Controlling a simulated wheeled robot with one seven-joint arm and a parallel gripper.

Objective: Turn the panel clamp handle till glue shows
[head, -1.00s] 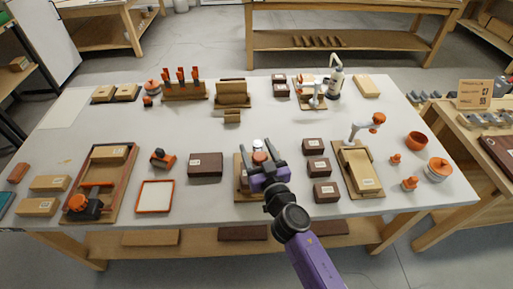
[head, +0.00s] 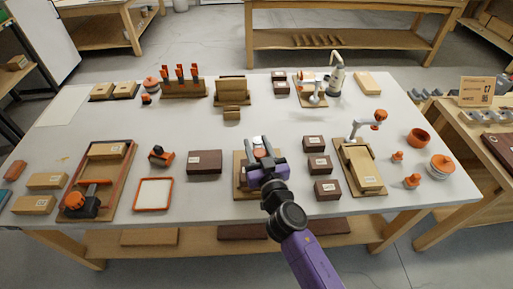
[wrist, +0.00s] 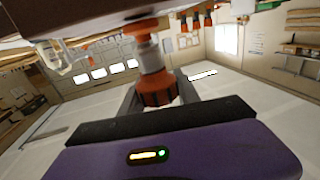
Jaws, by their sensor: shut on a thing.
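The panel clamp stands on a wooden board (head: 240,188) at the front middle of the bench, mostly hidden behind my gripper. Its orange handle (head: 259,153) shows between my fingers. In the wrist view the handle (wrist: 157,92) is orange with a pale grey middle section, below a dark block (wrist: 90,16) that fills the top edge. My gripper (head: 260,150) is shut on the handle from the near side. I cannot see any glue at the clamp; the joint is hidden.
Dark brown blocks stand close on the right (head: 318,165) and left (head: 204,161). Farther right is a board with a wooden block and a grey arm with an orange knob (head: 367,170). An orange-rimmed tray (head: 153,194) lies left. The bench behind the clamp is fairly clear.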

